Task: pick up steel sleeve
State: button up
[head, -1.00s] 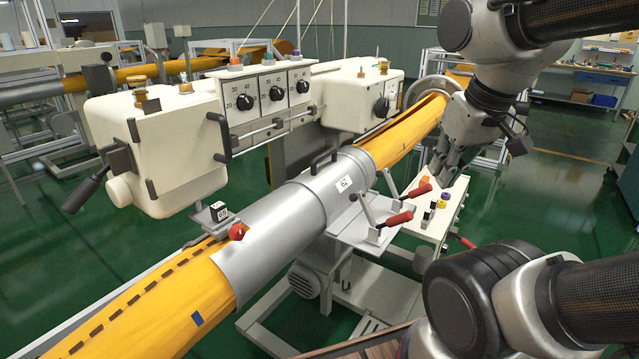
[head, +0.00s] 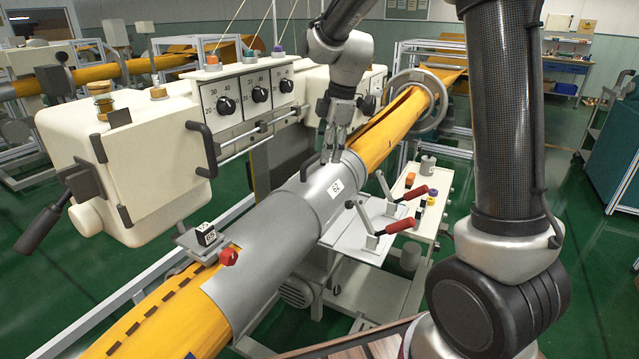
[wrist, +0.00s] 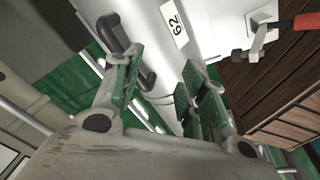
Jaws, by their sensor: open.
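The steel sleeve (head: 318,192) is a grey cylinder with a white "62" label around the yellow felt tube (head: 392,135). A black handle (head: 310,168) stands on its top. My gripper (head: 334,152) is above the sleeve's far end, fingers pointing down. In the wrist view, the sleeve (wrist: 202,35) lies beyond my gripper (wrist: 160,92), whose green-padded fingers are spread apart with nothing held. The black handle (wrist: 122,42) shows close to the left finger. I cannot tell whether they touch.
A wider grey steel trough (head: 262,262) adjoins the sleeve's near end. Red-handled levers (head: 398,226) stand on a plate at its right. A cream machine with dials (head: 227,104) is close on the left. A metal ring (head: 432,100) surrounds the tube farther back.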

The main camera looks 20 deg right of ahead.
aim_at(314, 157)
jog(key=w+r+n+t, duration=0.15)
jog(key=w+n, duration=0.25)
jog(key=n, duration=0.5)
jog(key=shift+g, duration=0.25)
jog(key=x, duration=0.4)
jog(key=a+x, duration=0.1)
jog(key=x, duration=0.2)
jog(key=shift+s, duration=0.15)
grip_shut()
